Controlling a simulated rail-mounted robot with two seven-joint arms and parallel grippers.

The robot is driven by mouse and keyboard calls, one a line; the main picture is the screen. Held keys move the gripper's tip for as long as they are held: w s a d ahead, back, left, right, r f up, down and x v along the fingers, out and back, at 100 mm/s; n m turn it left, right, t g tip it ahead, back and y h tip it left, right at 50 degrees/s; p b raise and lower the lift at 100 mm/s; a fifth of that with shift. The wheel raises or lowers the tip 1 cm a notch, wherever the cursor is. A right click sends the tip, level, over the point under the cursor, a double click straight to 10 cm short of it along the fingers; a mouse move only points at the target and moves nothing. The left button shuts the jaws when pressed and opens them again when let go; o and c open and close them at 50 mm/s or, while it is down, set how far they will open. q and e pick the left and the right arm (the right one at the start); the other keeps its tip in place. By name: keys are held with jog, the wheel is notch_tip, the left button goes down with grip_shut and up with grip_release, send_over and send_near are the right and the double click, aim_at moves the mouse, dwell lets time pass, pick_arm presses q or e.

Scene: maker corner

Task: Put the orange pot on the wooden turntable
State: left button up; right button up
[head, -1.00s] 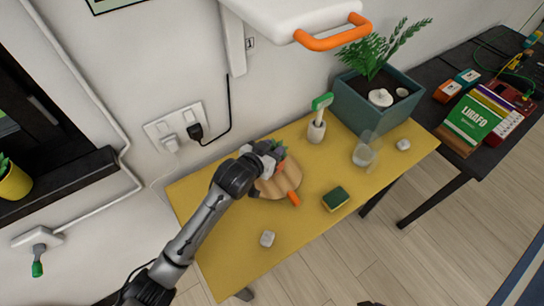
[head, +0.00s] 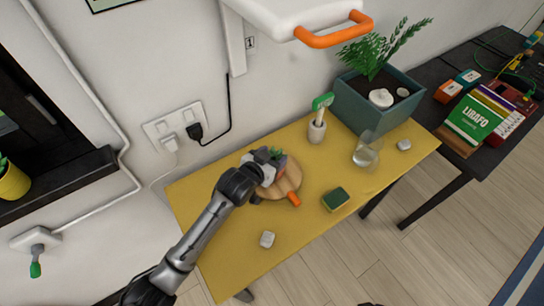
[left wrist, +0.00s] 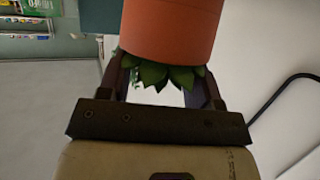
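The orange pot (left wrist: 170,28) fills the top middle of the left wrist view, its green leaves pointing toward my gripper. My left gripper (left wrist: 162,82) has its two fingers on either side of the pot and appears shut on it; the fingertips are partly hidden behind it. In the head view, my left gripper (head: 272,166) is over the back left part of the wooden turntable (head: 288,183). The pot is mostly hidden there, with green leaves showing. I cannot tell whether the pot touches the turntable. My right gripper is not in view.
The yellow table (head: 235,245) also holds a white block (head: 267,239), a green sponge (head: 335,199), a clear glass (head: 366,155) and a cup with a green-headed brush (head: 317,130). A teal planter (head: 376,110) stands at the back right. The front middle is clear.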

pick_arm(q)
jog(key=shift+r, duration=0.15)
jog(key=shift+s+a+r, duration=0.1)
jog(key=shift+s+r, duration=0.05)
jog(key=p+v, duration=0.1)
jog(key=v, duration=1)
jog(key=shift+s+p, duration=0.3)
jog(key=shift+a, duration=0.15)
dwell(0.7)
